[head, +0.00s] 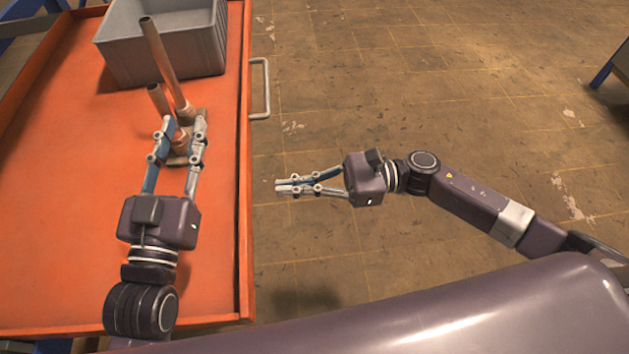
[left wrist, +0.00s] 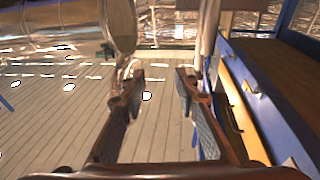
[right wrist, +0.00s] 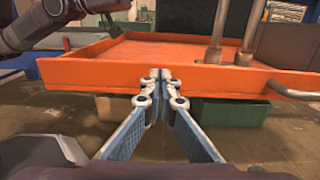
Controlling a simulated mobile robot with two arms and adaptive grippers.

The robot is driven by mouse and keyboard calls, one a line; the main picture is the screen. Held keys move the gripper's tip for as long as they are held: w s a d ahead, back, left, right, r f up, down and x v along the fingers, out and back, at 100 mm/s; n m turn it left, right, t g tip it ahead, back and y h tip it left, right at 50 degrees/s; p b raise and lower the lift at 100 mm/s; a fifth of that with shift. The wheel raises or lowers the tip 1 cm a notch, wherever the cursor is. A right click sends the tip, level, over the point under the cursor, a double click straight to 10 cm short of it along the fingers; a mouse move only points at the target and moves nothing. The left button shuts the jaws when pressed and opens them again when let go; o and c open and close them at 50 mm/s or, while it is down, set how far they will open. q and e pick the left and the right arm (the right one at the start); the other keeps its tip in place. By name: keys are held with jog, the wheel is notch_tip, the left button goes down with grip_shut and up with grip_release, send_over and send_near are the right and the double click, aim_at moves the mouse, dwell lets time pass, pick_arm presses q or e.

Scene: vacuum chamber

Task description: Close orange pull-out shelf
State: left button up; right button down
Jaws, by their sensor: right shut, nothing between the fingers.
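The orange pull-out shelf (head: 216,240) is extended at the left of the head view. A metal handle (head: 261,88) is on its right edge; the handle also shows at the right of the right wrist view (right wrist: 296,93). My left gripper (head: 181,125) is above the shelf, its fingers apart near the base of the copper-coloured pipes (head: 163,58). In the left wrist view its fingers are open, with no object clearly between them. My right gripper (head: 279,187) is shut and empty, to the right of the shelf edge. The right wrist view shows its tips before the orange wall (right wrist: 105,70).
A grey bin (head: 165,50) stands on the shelf's far end. A blue leg (head: 603,74) shows at the far right. The tiled floor right of the shelf is mostly clear.

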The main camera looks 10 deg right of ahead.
aim_at(247, 191)
jog(key=a, duration=0.4)
jog(key=shift+w+a, duration=0.1)
jog(key=shift+w, duration=0.1)
pick_arm(q)
jog(key=shift+s+r+t, duration=0.15)
jog(key=shift+r+t, duration=0.35)
jog(key=shift+r, duration=0.25)
pick_arm(e)
jog(key=shift+a, duration=0.45)
jog(key=shift+a, duration=0.15)
